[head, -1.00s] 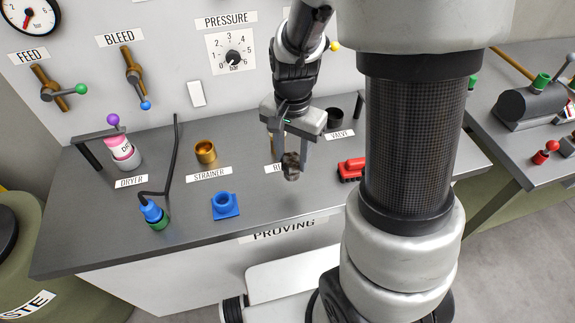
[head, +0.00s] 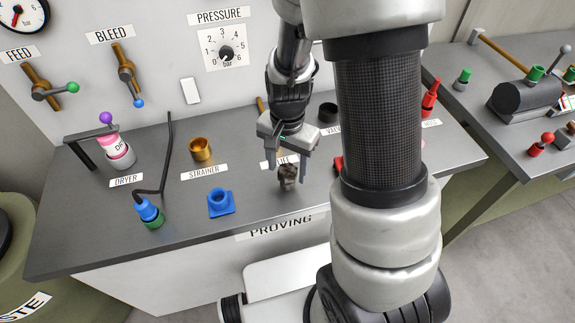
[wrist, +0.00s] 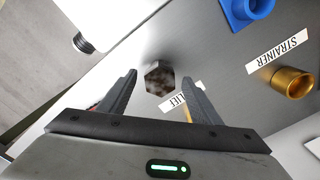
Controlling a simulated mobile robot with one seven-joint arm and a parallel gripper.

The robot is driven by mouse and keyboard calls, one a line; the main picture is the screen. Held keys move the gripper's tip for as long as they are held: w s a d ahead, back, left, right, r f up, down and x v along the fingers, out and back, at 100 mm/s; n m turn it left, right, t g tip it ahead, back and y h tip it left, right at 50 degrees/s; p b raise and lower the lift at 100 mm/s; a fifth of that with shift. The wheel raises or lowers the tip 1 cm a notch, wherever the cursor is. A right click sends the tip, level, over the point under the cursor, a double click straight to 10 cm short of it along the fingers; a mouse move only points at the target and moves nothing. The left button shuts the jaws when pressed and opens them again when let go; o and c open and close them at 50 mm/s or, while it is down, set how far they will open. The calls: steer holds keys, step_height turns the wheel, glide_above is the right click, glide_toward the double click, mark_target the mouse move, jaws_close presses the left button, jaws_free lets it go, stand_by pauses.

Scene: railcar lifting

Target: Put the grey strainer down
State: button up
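The grey strainer (head: 288,175), a dark mottled piece, is on the bench top just in front of the partly hidden RELIEF label. In the wrist view the strainer (wrist: 159,78) has six sides and sits between the fingertips with a gap on each side. My gripper (head: 288,168) points down over it with the fingers spread; it also shows in the wrist view (wrist: 159,78). The strainer's underside is hidden, but its shadow lies close below it.
A brass cup (head: 201,149) stands behind the STRAINER label (head: 204,172). A blue square fitting (head: 220,203) lies in front of that label. A blue and green connector (head: 149,212) is at the left. My arm hides part of the bench's right side. The bench (head: 265,210) is clear in front.

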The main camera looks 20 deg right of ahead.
step_height(320, 180, up, 12)
steer(key=p, duration=0.1)
step_height(320, 180, up, 10)
steer(key=n+t, duration=0.3)
steer(key=n, duration=0.1)
glide_above(288, 170)
steer(key=s, duration=0.5)
steer(key=s+r+n+t, duration=0.2)
steer(key=s+r+n, duration=0.3)
steer(key=s, duration=0.1)
steer(key=shift+s+t, duration=0.15)
steer(key=shift+t, duration=0.15)
